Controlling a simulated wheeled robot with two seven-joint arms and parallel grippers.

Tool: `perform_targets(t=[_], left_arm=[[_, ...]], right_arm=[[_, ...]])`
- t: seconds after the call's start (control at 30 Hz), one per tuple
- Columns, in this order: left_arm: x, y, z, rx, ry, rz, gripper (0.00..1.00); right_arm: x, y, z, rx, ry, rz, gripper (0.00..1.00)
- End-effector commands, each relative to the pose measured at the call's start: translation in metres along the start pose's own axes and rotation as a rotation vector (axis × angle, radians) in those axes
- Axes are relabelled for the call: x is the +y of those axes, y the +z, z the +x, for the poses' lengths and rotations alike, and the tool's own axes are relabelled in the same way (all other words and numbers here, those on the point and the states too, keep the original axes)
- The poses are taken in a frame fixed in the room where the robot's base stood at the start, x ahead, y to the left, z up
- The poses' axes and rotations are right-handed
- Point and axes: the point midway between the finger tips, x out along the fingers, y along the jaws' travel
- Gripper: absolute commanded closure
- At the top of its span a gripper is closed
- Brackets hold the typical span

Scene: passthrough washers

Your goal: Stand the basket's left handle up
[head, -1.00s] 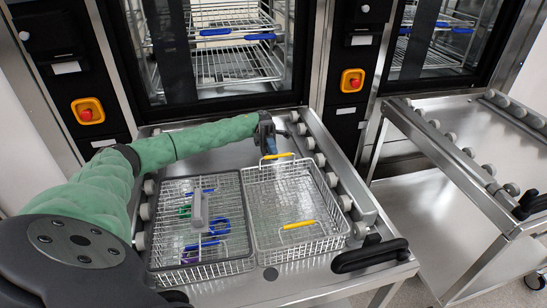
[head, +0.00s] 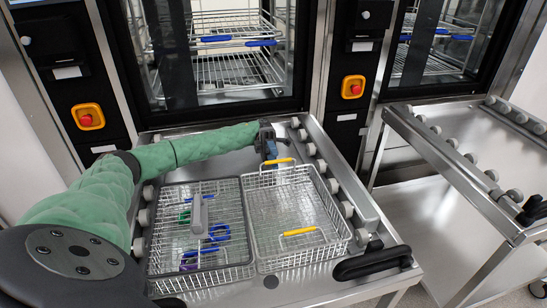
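The open wire basket (head: 337,212) sits on the right half of the steel trolley top. It has two yellow-gripped handles. The far handle (head: 283,161) shows above the far rim, with its wires running down to the rim; its exact tilt is hard to judge. The near handle (head: 299,232) shows at the near end, leaning over the basket. My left gripper (head: 271,157) points down at the far handle, with its tips at or just behind the yellow bar. Whether its fingers are closed on the bar is too small to tell. My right gripper is out of view.
A mesh-covered basket (head: 158,230) with blue, green and purple items stands close on the left. Grey rollers (head: 346,209) line the trolley sides. A black trolley handle (head: 372,262) is at front right. Washer chambers (head: 225,70) stand behind; another trolley (head: 470,165) is at right.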

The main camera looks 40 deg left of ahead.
Motion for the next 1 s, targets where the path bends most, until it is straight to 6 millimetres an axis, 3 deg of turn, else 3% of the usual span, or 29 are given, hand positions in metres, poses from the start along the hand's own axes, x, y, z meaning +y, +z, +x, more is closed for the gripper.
perform_targets(t=[0.27, 0.5, 0.73, 1.0], left_arm=[[-0.005, 0.0, 0.0, 0.0, 0.001, 0.001, 0.67], [-0.04, 0.0, 0.004, 0.001, 0.001, 0.003, 0.67], [-0.061, 0.028, 0.036, 0.003, 0.0, 0.004, 0.67], [-0.084, 0.059, 0.072, 0.003, -0.001, 0.003, 0.67]], right_arm=[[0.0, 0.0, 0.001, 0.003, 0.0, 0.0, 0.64], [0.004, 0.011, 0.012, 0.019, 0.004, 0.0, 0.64], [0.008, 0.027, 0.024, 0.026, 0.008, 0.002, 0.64], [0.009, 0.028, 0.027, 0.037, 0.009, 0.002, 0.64]])
